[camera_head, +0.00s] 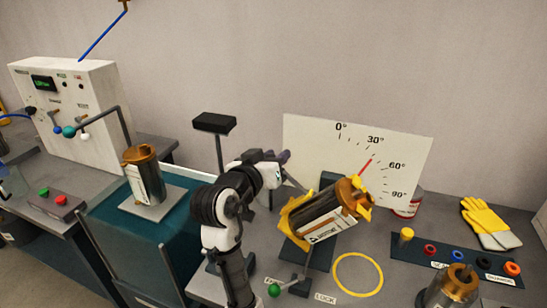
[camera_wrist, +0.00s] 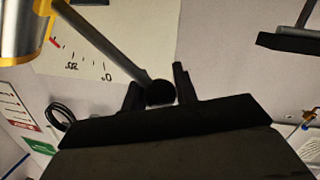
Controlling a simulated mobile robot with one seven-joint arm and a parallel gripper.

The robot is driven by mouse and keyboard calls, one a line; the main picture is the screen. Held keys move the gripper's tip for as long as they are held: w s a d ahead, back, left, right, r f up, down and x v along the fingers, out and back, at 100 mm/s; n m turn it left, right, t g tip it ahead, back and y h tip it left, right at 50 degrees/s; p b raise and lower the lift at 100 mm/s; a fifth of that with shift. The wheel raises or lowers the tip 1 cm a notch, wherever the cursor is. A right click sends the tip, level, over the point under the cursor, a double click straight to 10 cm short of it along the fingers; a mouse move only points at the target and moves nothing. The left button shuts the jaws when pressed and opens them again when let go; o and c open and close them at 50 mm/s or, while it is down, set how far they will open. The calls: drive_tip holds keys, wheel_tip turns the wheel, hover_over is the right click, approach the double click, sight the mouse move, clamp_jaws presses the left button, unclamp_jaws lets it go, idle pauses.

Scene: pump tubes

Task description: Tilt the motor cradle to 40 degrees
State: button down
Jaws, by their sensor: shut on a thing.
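The yellow motor cradle (camera_head: 297,217) holds a silver and copper motor (camera_head: 328,224), tilted over to the right. Behind it stands a white angle board (camera_head: 310,150) marked 0° to 90°. A red pointer (camera_head: 366,165) lies between the 30° and 60° marks; its exact reading is unclear. A grey lever rod (camera_head: 296,183) runs up left from the cradle to my gripper (camera_head: 280,157). In the wrist view, my gripper (camera_wrist: 160,88) is shut on the dark round knob (camera_wrist: 160,93) at the end of the lever (camera_wrist: 105,42). The head view hides the knob.
A lock lever with a green knob (camera_head: 274,290) stands in front, beside the left label, with the LOCK label (camera_head: 325,298) to its right. A black plate on a post (camera_head: 214,123) stands behind my arm.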

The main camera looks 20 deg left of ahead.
drive_tip(key=shift+r, duration=0.1)
drive_tip(key=c, duration=1.1)
unclamp_jaws()
drive_tip(key=shift+s, duration=0.1)
drive_tip(key=b+v, duration=0.2)
drive_tip(key=v, duration=1.1)
drive_tip(key=shift+s, duration=0.35)
